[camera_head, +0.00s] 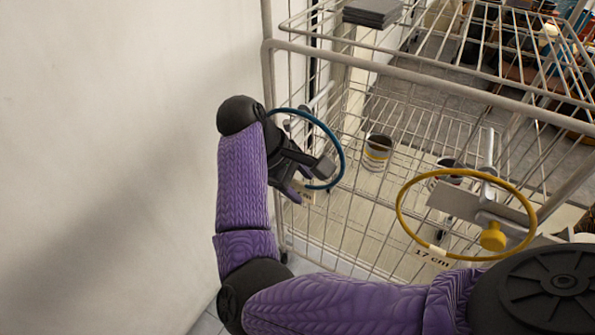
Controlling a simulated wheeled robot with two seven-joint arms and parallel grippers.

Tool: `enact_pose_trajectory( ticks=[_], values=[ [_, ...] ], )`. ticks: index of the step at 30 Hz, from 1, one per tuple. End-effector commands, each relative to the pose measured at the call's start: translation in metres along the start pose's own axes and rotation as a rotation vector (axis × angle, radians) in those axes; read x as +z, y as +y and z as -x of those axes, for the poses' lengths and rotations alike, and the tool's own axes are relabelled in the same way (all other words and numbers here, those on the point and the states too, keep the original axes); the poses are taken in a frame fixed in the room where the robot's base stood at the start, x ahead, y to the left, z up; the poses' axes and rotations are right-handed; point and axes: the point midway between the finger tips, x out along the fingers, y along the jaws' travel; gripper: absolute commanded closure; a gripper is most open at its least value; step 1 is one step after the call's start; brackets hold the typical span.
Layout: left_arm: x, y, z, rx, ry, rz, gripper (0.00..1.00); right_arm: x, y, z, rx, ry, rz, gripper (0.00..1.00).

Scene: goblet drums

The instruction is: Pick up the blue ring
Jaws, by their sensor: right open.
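The blue ring (341,146) hangs upright at the left front of a wire rack, near a metal hook or bar at its top left. My right gripper (309,182) is open at the ring's lower left part. Its dark fingers overlap the ring in the picture, and the ring's lower edge shows close to the fingertips. I cannot tell whether the ring lies between the fingers or whether they touch it. The gripper and wrist hide the ring's left side. A pale tag (307,196) shows just below the fingers. My left gripper is not in view.
A yellow ring (401,214) labelled 17 cm hangs on the rack (400,75) at the right, above my forearm. A striped cup (377,152) stands inside the rack. Dark flat slabs (372,12) lie on top. A plain wall (110,150) fills the left.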

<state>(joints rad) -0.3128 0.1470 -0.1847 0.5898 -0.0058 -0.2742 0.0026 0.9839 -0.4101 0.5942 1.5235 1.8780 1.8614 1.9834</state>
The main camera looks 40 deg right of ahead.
Motion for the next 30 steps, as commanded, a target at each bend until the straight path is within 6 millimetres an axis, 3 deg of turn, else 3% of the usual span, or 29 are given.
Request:
enact_pose_trajectory(
  ticks=[1, 9, 30],
  values=[
    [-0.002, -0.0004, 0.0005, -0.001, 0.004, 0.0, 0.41, 0.0002, 0.0002, 0.0007, 0.0, 0.0, 0.0, 0.47],
    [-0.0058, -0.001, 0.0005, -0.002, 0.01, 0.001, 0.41, 0.0001, 0.0002, 0.0009, 0.0, 0.0, 0.0, 1.0],
    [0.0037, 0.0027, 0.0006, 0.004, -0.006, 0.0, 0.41, -0.0001, -0.0002, 0.0006, -0.001, 0.0, 0.001, 1.0]
  ],
)
